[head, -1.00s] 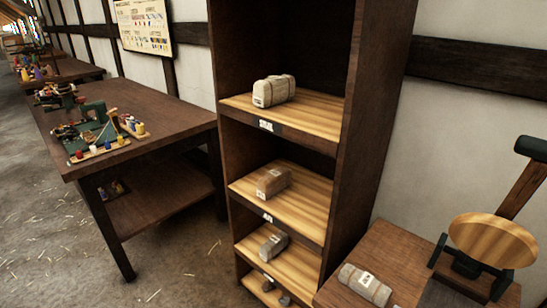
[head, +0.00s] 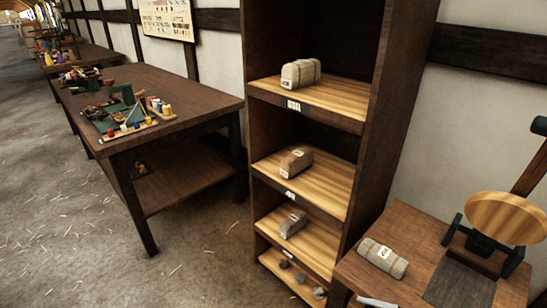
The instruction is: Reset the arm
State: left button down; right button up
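Neither of my grippers can be made out in the head view. A small pale shape (head: 377,302) shows at the bottom edge, over the front of the small right-hand table (head: 405,218); it is cut off and I cannot tell what it is. A wrapped, labelled bundle (head: 383,258) lies on that table. Beside it is a stand with a round wooden disc (head: 505,217).
A tall dark shelf unit (head: 372,150) stands in the middle. It holds a top bundle (head: 301,73), a middle bundle (head: 296,160), a lower grey bundle (head: 292,224) and small lumps (head: 300,278). A workbench (head: 190,92) with tools stands left. The floor (head: 70,240) at front left is clear.

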jog(key=s+a+r+n+g+h, duration=0.1)
jog(key=s+a+n+g+h, duration=0.1)
jog(key=s+a+n+h, duration=0.65)
jog(key=s+n+g+h, duration=0.15)
jog(key=s+n, duration=0.45)
jog(key=n, duration=0.7)
pick_arm(q)
notch_tip(320, 180, up, 26)
jog(key=w+t+p, duration=0.1)
jog(key=p, duration=2.1)
jog(key=shift+p, duration=0.35)
pick_arm(e)
notch_tip(320, 180, up, 26)
jog(key=shift+w+d+r, duration=0.15)
jog(key=shift+w+d, duration=0.15)
jog(key=shift+w, duration=0.1)
jog(key=shift+s+n, duration=0.15)
jog(key=shift+n, duration=0.1)
